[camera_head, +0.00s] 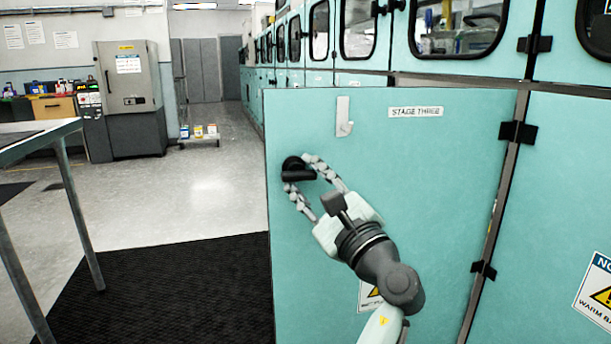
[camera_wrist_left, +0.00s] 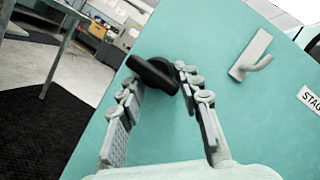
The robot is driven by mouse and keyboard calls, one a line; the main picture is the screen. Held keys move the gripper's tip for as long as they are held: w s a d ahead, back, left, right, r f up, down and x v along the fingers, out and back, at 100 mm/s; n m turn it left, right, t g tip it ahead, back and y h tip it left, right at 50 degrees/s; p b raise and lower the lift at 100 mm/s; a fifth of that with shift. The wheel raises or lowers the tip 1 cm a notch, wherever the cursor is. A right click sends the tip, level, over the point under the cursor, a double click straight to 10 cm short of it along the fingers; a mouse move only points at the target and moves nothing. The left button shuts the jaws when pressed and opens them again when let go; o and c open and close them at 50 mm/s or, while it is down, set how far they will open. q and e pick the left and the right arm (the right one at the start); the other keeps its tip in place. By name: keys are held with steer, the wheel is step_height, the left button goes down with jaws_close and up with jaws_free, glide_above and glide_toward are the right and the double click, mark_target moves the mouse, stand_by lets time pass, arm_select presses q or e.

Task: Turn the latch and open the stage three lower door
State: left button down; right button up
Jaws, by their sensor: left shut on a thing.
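The stage three lower door (camera_head: 420,190) is a teal panel labelled "STAGE THREE", with black hinges on its right side. It stands swung outward from the cabinet row, its free left edge out over the floor. The black latch (camera_head: 298,175) is near that edge; its handle lies roughly level in the head view. My left gripper (camera_head: 301,170) is shut on the latch, one finger on each side. My right gripper is in neither view.
A grey hook (camera_head: 343,116) is on the door above the latch. A dark floor mat (camera_head: 190,295) and open floor lie to the left. A metal-legged table (camera_head: 40,140) stands at far left. Upper cabinet doors with windows (camera_head: 460,25) are above.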

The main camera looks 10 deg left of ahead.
arm_select(q)
steer(key=shift+a+f, duration=0.25)
steer(key=shift+f, duration=0.25)
steer(key=c, duration=1.2)
jaws_free()
steer(key=shift+a, duration=0.1)
steer(key=shift+d+r, duration=0.2)
steer(key=shift+r, duration=0.2)
